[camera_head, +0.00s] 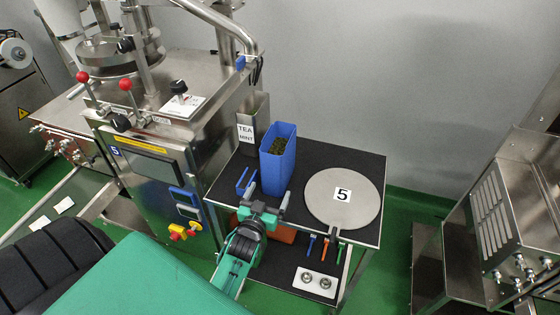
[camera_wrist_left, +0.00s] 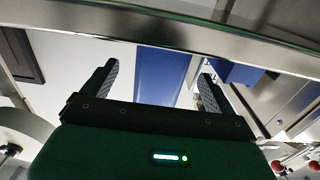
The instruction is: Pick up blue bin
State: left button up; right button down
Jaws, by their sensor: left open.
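The blue bin (camera_head: 284,168) stands upright on the black table top (camera_head: 330,160) and holds dark green loose leaves. My left gripper (camera_head: 268,197) is open and empty at the table's front, just in front of the bin's lower part. Its fingers (camera_wrist_left: 158,85) are spread wide in the wrist view. I cannot tell whether they touch the bin. My right gripper is not in view.
A round metal plate marked 5 (camera_head: 325,205) lies right of the bin. A metal container labelled TEA MINT (camera_head: 254,123) stands behind left. A small blue scoop-like item (camera_head: 245,181) lies to the left. A steel machine (camera_head: 160,140) borders the table's left side.

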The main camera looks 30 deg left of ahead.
pick_arm(q)
jog(key=shift+x, duration=1.05)
jog(key=p+x, duration=0.2)
jog(key=x, duration=0.2)
jog(key=shift+w+a, duration=0.2)
jog(key=shift+w, duration=0.05)
jog(key=shift+w+f, duration=0.15)
jog(key=shift+w, duration=0.1)
jog(key=c, duration=1.4)
jog(key=shift+c, duration=0.4)
jog(key=shift+w, duration=0.1)
